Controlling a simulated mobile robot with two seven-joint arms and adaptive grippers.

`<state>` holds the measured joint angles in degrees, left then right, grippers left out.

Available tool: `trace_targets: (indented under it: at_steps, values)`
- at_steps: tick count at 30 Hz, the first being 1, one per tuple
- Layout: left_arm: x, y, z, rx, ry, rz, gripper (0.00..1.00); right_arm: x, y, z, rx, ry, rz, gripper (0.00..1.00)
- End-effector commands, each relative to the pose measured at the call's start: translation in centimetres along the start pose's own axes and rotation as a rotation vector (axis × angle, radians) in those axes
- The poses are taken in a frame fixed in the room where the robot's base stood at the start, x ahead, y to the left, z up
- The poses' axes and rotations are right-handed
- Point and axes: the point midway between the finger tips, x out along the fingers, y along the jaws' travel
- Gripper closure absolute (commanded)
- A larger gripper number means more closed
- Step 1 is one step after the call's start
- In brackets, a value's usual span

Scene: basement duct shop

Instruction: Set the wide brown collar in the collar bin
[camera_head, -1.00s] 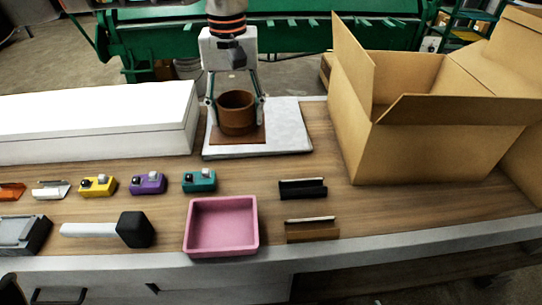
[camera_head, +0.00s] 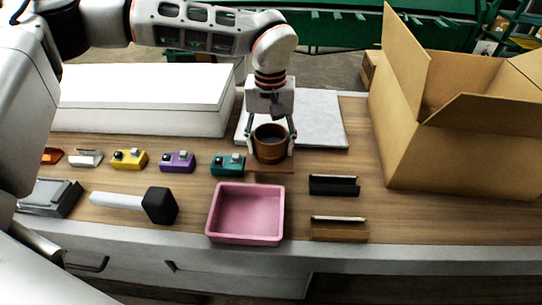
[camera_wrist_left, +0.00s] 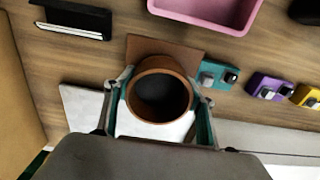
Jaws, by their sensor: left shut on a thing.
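The wide brown collar (camera_head: 270,152) is a round, open-topped brown tube with a flat brown square flange at its base. My left gripper (camera_head: 270,138) is shut on it, a finger on each side, and holds it upright; the collar also shows in the left wrist view (camera_wrist_left: 159,117). It is behind and slightly right of the pink square bin (camera_head: 245,239), which is empty and looks to be the collar bin. The bin's edge also shows in the left wrist view (camera_wrist_left: 204,20). My right gripper is out of view.
Teal (camera_head: 228,165), purple (camera_head: 178,163) and yellow (camera_head: 130,160) blocks line up left of the collar. A mallet (camera_head: 160,205) lies left of the bin. Black (camera_head: 334,186) and brown (camera_head: 339,231) holders sit right. A large cardboard box (camera_head: 440,150) and a pale slab (camera_head: 320,120) stand behind.

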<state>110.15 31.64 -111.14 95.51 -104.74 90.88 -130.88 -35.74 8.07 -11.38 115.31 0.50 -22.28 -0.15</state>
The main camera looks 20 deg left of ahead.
Motion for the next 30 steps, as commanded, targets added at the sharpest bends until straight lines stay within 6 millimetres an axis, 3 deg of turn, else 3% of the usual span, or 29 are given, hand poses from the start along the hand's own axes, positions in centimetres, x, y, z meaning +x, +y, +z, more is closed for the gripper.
trace_targets:
  at_steps: [10,22,23,24,25,30]
  values:
    - [4.1,0.0,0.1,0.001,-0.002,0.000,0.70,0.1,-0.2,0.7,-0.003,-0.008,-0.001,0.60]
    - [4.5,0.0,0.0,0.001,0.000,0.000,0.70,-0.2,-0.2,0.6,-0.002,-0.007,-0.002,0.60]
    - [4.5,0.0,0.0,0.001,0.000,0.000,0.43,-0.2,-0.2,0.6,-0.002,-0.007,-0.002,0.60]
    - [4.5,0.0,0.0,0.001,0.000,0.000,0.32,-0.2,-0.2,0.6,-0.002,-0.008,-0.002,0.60]
    - [4.5,0.0,0.0,0.001,0.000,0.000,0.28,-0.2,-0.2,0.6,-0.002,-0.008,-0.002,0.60]
    - [4.5,0.0,0.0,0.001,0.000,0.000,0.28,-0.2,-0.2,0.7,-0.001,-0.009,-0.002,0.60]
